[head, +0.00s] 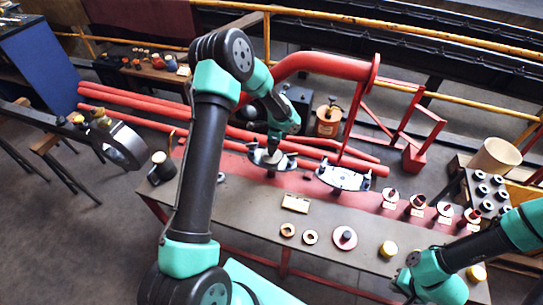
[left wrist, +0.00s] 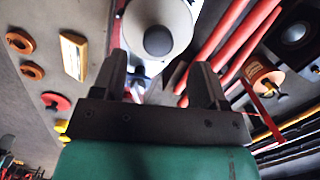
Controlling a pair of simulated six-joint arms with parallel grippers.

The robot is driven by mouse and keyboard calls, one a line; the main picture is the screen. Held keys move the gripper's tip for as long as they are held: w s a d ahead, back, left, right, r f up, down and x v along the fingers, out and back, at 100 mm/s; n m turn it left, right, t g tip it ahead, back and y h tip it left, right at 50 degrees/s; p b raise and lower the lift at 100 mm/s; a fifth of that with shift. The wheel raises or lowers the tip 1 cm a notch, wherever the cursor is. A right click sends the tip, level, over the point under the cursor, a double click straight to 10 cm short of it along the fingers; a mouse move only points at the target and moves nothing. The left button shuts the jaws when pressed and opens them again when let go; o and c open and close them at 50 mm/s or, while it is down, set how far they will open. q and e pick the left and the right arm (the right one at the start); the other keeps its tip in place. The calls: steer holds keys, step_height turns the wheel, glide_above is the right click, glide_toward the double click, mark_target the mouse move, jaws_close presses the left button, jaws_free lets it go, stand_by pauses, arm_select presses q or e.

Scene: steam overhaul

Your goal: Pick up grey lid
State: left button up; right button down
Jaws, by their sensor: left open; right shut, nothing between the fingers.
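The grey lid (left wrist: 181,15) is a pale round disc with a dark round knob at its middle in the left wrist view. In the head view the pale disc (head: 262,158) sits on a stand with dark arms at the back of the bench, partly hidden under my gripper. My left gripper (head: 270,147) points down over it.
A second pale plate with dark clamps (head: 343,179) stands right of the lid. Red pipes (head: 300,148) run behind. Several knobbed parts stand at the right.

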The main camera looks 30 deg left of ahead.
mark_target(271, 154)
arm_select(q)
steer(key=shift+f, duration=0.2)
steer(key=shift+f, duration=0.1)
steer(key=shift+s+a+f, duration=0.15)
steer(key=shift+f, duration=1.1)
steer(key=shift+s+a+f, duration=0.1)
steer(key=shift+a+f, duration=0.05)
steer(key=shift+f, duration=1.1)
steer(key=shift+c, duration=0.2)
jaws_close()
